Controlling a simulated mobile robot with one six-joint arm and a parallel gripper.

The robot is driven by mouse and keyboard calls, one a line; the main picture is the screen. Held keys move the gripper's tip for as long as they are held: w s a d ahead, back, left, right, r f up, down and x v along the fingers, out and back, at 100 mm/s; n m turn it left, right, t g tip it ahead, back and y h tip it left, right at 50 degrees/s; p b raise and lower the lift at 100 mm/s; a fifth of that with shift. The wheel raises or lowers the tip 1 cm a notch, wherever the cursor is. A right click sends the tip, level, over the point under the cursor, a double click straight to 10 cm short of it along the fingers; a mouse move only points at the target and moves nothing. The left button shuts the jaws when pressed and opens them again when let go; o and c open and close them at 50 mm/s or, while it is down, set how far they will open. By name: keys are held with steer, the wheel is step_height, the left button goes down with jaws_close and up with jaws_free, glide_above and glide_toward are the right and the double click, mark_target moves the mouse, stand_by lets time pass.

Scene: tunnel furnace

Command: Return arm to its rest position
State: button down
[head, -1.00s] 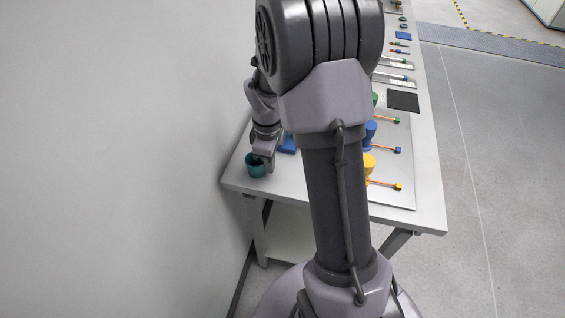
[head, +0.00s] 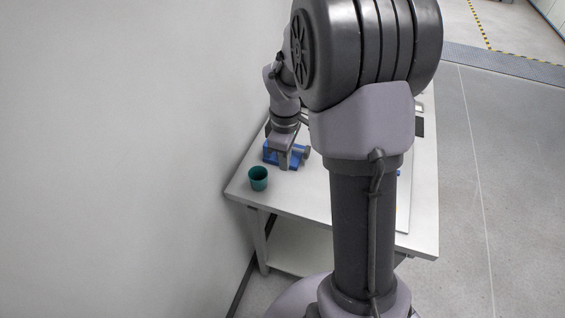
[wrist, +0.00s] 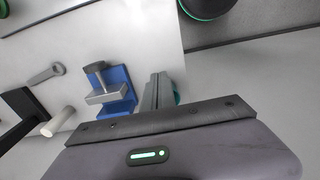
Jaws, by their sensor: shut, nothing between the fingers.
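My gripper (head: 286,163) is shut and empty. In the head view it shows in front of a blue bench vise (head: 270,154), to the right of and behind a teal cup (head: 258,179). The cup stands upright on the near left corner of the table (head: 315,195). In the wrist view the closed fingers (wrist: 158,78) point at the bench. The vise (wrist: 116,82) is left of them with a grey jaw, and a sliver of the teal cup (wrist: 177,92) shows behind them. My arm hides much of the table in the head view.
A pale wall (head: 120,150) stands close on the left. Grey floor (head: 500,170) is open at right.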

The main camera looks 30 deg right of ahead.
steer(key=s+a+r+m+t+b, duration=0.25)
steer(key=s+a+r+m, duration=0.4)
steer(key=a+r, duration=0.35)
steer(key=s+a+r+m+t+y, duration=0.2)
steer(key=s+a+m, duration=0.4)
steer(key=s, duration=0.5)
steer(key=shift+s+a+r+t, duration=0.3)
steer(key=shift+a+r+t, duration=0.25)
steer(key=shift+r, duration=0.4)
steer(key=shift+d, duration=0.1)
